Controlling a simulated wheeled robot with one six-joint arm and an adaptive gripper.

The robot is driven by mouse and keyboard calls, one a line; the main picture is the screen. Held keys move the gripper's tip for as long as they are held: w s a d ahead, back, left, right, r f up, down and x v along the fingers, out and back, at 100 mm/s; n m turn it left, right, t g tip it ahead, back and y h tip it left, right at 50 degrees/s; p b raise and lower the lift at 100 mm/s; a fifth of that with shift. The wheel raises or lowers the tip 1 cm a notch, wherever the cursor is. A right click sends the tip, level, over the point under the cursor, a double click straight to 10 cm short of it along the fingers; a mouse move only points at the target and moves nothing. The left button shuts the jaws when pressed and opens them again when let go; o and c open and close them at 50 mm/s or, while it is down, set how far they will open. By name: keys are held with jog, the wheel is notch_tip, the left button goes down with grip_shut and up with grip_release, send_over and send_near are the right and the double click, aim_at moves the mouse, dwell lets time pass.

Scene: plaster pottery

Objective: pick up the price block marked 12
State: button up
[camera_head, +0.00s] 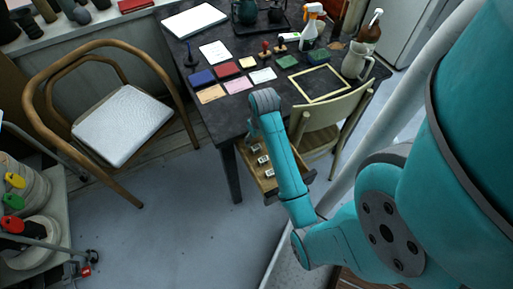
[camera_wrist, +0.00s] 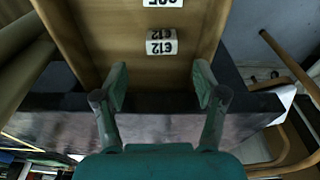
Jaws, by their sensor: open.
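The price block marked 12 (camera_wrist: 161,47) is small and white, with black figures that read upside down in the wrist view. It sits in an open wooden drawer (camera_wrist: 205,25). My gripper (camera_wrist: 160,75) is open and empty, with its green fingers spread to left and right. The block lies beyond the fingertips, roughly centred between them and apart from both. In the head view the drawer (camera_head: 285,185) holds small white blocks in a row, too small to read.
A second price block (camera_wrist: 163,2) is cut off at the top of the wrist view. The dark table (camera_head: 215,113) stands above the drawer, carrying cards, pads and a spray bottle (camera_head: 311,27). A pale chair (camera_head: 330,115) is close right of my arm.

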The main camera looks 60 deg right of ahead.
aim_at(256, 147)
jog(key=shift+w+f, duration=0.15)
jog(key=shift+f, duration=1.35)
jog(key=shift+w+f, duration=0.1)
jog(key=shift+f, duration=1.4)
jog(key=c, duration=0.9)
